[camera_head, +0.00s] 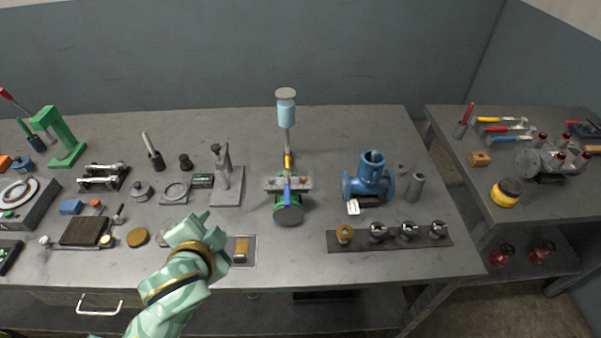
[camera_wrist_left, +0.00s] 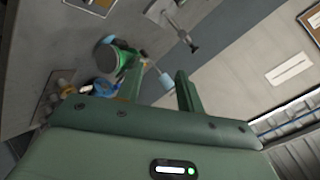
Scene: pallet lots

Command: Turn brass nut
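My left gripper (camera_head: 190,232) is over the front of the bench, left of a small tray with a brass block. In the left wrist view its two green fingers (camera_wrist_left: 162,72) stand apart with nothing held between them. A brass-coloured fitting (camera_head: 289,160) sits on the upright stand under a light blue cup (camera_head: 286,108), above a blue lever and a green round base. A brass ring-like piece (camera_head: 344,233) stands at the left end of a dark strip (camera_head: 390,240). I cannot tell which is the brass nut. The gripper is apart from both. My right gripper is not in view.
A blue pipe fitting (camera_head: 370,180) stands right of the stand. The brass block (camera_head: 241,249) lies in its tray, and a brass disc (camera_head: 137,237) lies left of my gripper. Tools crowd the bench's left side. A second bench (camera_head: 470,170) stands at right.

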